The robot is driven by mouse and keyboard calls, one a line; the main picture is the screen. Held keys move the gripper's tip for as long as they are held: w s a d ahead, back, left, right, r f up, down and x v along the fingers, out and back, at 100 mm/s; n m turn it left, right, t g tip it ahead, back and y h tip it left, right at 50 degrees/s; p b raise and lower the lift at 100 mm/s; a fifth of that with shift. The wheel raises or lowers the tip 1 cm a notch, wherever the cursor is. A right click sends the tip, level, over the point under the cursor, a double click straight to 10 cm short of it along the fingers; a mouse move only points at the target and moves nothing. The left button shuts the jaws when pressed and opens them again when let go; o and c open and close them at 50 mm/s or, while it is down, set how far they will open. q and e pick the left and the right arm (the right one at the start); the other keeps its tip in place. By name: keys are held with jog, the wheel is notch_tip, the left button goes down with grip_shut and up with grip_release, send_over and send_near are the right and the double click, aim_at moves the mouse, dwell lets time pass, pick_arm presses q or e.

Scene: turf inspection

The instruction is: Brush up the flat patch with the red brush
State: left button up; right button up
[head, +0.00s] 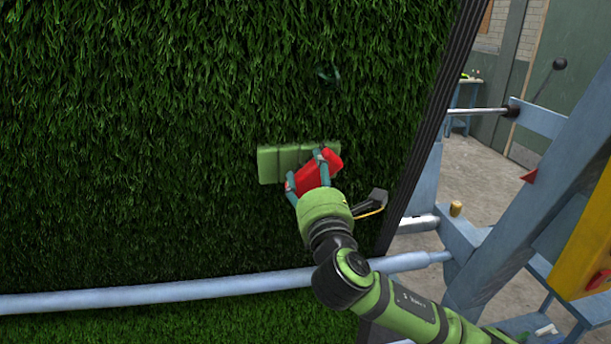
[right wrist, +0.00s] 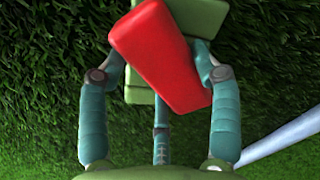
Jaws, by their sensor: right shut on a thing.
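The flat patch (head: 270,165) is a pale green, segmented rectangle on the upright turf wall, and it also shows behind the brush in the right wrist view (right wrist: 206,14). My right gripper (head: 306,171) is in front of the patch's lower right part, shut on the red brush (head: 327,163). In the right wrist view the brush (right wrist: 160,52) lies tilted between my fingers (right wrist: 160,78). Its bristles are not visible, and I cannot tell whether it touches the patch. The brush and fingers hide part of the patch. My left gripper is not in view.
Dark green turf (head: 130,120) fills the left side and ends at a black edge (head: 437,115). A pale blue bar (head: 150,297) crosses low in front. A blue metal frame (head: 520,210) stands at the right. A small dark teal shape (head: 328,74) above the patch is unclear.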

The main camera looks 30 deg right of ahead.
aim_at(334, 173)
jog(key=shift+s+d+r, duration=0.1)
jog(key=shift+s+d, duration=0.05)
jog(key=shift+d, duration=0.35)
jog(key=shift+s+d+r, duration=0.1)
jog(key=shift+d, duration=0.35)
jog(key=shift+s+d+p, duration=0.3)
jog(key=shift+d+p, duration=0.05)
jog(key=shift+d, duration=0.6)
jog(key=shift+w+a+f+p, duration=0.1)
jog(key=shift+w+a+p, duration=0.1)
jog(key=shift+a, duration=0.4)
jog(key=shift+w+a+f+p, duration=0.1)
jog(key=shift+w+a+p, duration=0.05)
jog(key=shift+a, duration=0.4)
jog(key=shift+a, duration=0.1)
